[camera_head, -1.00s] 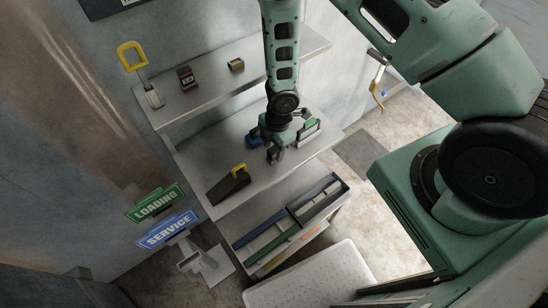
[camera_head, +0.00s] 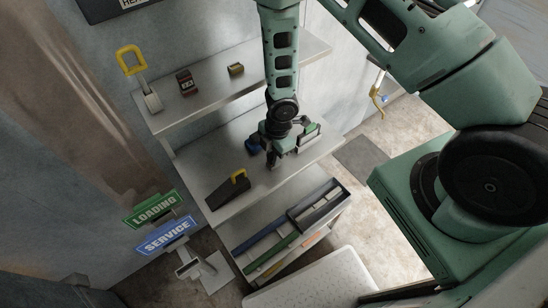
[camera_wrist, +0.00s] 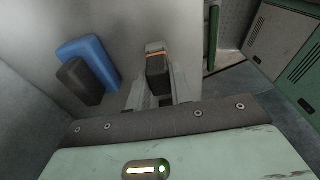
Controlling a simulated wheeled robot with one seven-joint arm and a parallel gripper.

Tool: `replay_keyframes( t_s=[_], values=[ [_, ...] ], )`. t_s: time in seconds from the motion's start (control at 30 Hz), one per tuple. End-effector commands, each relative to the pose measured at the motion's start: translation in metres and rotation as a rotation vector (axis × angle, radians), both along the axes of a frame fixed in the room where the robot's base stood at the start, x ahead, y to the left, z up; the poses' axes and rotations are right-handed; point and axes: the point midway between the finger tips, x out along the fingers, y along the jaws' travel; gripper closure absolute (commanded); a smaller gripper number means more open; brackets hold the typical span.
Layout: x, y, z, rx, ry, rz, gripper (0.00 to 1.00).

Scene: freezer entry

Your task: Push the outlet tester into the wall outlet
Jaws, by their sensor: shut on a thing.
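My gripper (camera_head: 273,160) hangs over the middle shelf board in the head view, jaws pointing down. In the wrist view its fingers (camera_wrist: 158,88) are shut on a small dark block with an orange band and a pale end (camera_wrist: 157,66), which looks like the outlet tester. The held block is too small and covered to make out in the head view. I cannot make out a wall outlet in either view.
Beside my gripper stand a blue-and-dark block (camera_wrist: 90,66) and a green-and-white item (camera_head: 309,137). A dark wedge with a yellow handle (camera_head: 228,189) lies on the middle shelf (camera_head: 207,163). The upper shelf (camera_head: 210,92) and a divided tray (camera_head: 335,189) are nearby. Signs (camera_head: 155,208) stand left.

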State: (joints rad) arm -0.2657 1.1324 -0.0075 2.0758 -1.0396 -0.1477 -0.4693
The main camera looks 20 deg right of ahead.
Motion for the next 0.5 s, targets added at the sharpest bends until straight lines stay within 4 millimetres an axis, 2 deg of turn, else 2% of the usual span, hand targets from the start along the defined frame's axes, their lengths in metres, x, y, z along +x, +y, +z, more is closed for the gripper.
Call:
replay_keyframes(
  t_s=[0.5],
  values=[
    [-0.0010,-0.0002,0.0051,0.000,0.002,-0.001,1.00]
  ],
)
